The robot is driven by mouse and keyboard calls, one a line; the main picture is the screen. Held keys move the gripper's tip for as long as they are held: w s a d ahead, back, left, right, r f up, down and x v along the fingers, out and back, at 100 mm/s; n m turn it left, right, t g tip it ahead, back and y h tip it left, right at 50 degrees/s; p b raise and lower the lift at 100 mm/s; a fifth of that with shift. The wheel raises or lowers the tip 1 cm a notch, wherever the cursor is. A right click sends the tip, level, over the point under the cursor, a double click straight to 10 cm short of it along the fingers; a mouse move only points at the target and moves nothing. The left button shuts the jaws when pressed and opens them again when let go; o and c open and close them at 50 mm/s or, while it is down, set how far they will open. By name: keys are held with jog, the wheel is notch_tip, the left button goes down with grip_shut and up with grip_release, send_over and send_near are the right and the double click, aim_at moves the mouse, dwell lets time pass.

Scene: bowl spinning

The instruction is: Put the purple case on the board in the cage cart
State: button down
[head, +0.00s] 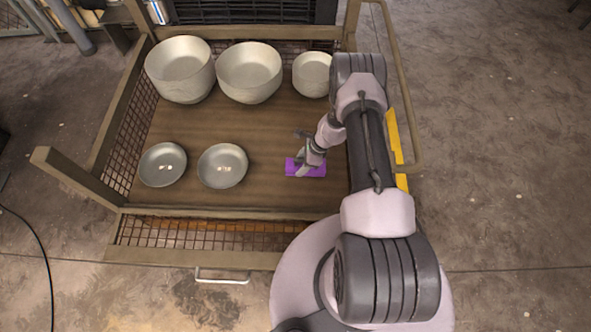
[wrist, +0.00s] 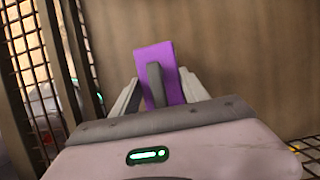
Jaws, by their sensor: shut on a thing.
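The purple case (head: 318,171) is a small flat block at the right front part of the brown board (head: 262,120) inside the cage cart (head: 120,90). My gripper (head: 304,163) is shut on it from above. In the wrist view the purple case (wrist: 153,55) stands out past the dark finger of my gripper (wrist: 157,85), with the brown board behind it. The fingers hide part of the case. I cannot tell whether the case touches the board or is just above it.
Two large bowls (head: 180,70) (head: 249,72) and a smaller one (head: 312,74) stand along the back of the board. Two shallow dishes (head: 162,164) (head: 222,166) lie at the front left. The board between them is clear. Cart posts and mesh surround it.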

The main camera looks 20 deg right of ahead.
notch_tip(320, 180, down, 4)
jog(key=shift+f+b, duration=0.15)
jog(key=shift+b, duration=0.65)
jog(key=c, duration=0.6)
grip_release()
